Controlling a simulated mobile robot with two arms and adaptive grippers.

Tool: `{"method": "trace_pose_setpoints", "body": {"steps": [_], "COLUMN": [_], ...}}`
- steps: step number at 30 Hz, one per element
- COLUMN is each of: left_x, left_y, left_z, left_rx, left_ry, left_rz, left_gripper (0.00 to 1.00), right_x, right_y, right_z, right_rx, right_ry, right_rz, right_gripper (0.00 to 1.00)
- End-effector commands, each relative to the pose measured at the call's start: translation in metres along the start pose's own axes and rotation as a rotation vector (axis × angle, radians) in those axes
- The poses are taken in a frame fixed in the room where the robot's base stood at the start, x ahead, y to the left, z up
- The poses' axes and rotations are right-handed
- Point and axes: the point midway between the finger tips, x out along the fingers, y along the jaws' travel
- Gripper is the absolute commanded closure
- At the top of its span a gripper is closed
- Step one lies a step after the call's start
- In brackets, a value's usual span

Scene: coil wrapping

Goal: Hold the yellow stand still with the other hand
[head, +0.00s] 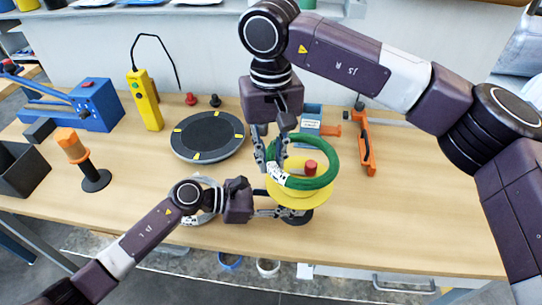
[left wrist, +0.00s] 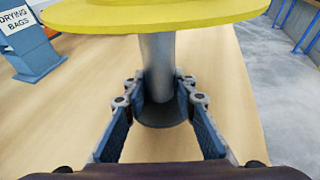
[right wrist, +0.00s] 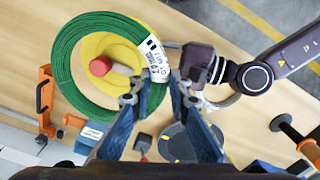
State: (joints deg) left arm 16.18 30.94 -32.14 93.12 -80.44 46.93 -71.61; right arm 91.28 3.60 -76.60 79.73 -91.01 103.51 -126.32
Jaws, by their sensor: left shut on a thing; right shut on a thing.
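The yellow stand (head: 314,200) has a round yellow plate, a grey post (left wrist: 157,65) on a dark base, and a red knob (head: 311,167) on top. My left gripper (head: 276,212) reaches in from the left below the plate. Its fingers (left wrist: 160,98) are shut around the post, just above the base. A green coil (head: 318,181) with a white label sits around the knob, over the plate, tilted in the head view. My right gripper (head: 272,166) comes from above and is shut on the coil's labelled side (right wrist: 153,62). Whether the coil touches the plate is unclear.
A dark turntable (head: 208,135) with yellow marks lies left of the stand. A pale coil (head: 205,207) lies partly hidden behind my left arm. An orange tool (head: 367,150) and a blue drying-bags box (left wrist: 32,50) are nearby. The table's right side is clear.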

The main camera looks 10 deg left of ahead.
Motion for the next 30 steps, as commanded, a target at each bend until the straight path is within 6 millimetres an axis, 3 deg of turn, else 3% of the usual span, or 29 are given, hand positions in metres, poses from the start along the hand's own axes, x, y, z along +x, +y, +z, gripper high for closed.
{"method": "trace_pose_setpoints", "body": {"steps": [17, 30], "left_x": [0.000, 0.000], "left_y": [0.001, 0.001], "left_z": [0.000, 0.000], "left_rx": [0.000, 0.000], "left_ry": [0.000, 0.000], "left_rz": [0.001, 0.001], "left_gripper": [0.89, 0.89], "right_x": [0.003, 0.029], "right_y": [0.000, 0.000], "right_z": [0.000, 0.000], "right_rx": [0.000, 0.000], "right_ry": [0.001, -0.001], "right_rz": [0.001, 0.000], "right_gripper": [1.00, 1.00]}}
